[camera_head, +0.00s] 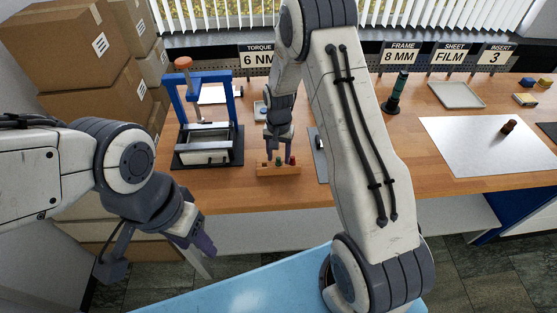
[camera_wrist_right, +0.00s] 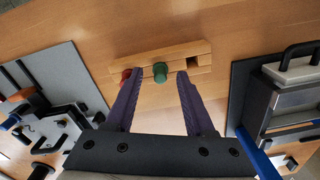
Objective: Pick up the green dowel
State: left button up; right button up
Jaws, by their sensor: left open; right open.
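The green dowel (camera_head: 278,162) stands in the middle of a small wooden block (camera_head: 265,170) near the table's front edge. In the right wrist view the green dowel (camera_wrist_right: 160,72) shows between my right gripper's fingers, with a red dowel (camera_wrist_right: 126,74) to its left and an empty square hole to its right. My right gripper (camera_head: 280,149) is open above the block, its fingers pointing down on either side of the green dowel. I cannot tell whether they touch it. My left gripper (camera_head: 207,247) is open and empty, low in front of the table.
A blue-framed press (camera_head: 233,110) stands left of the block. A grey plate (camera_head: 319,155) with fittings lies to its right. Farther right are a dark green-and-black upright tool (camera_head: 397,93), a white sheet (camera_head: 460,145) with a brown-red dowel (camera_head: 508,126), and a tray (camera_head: 457,96).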

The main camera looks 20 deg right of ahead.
grip_shut()
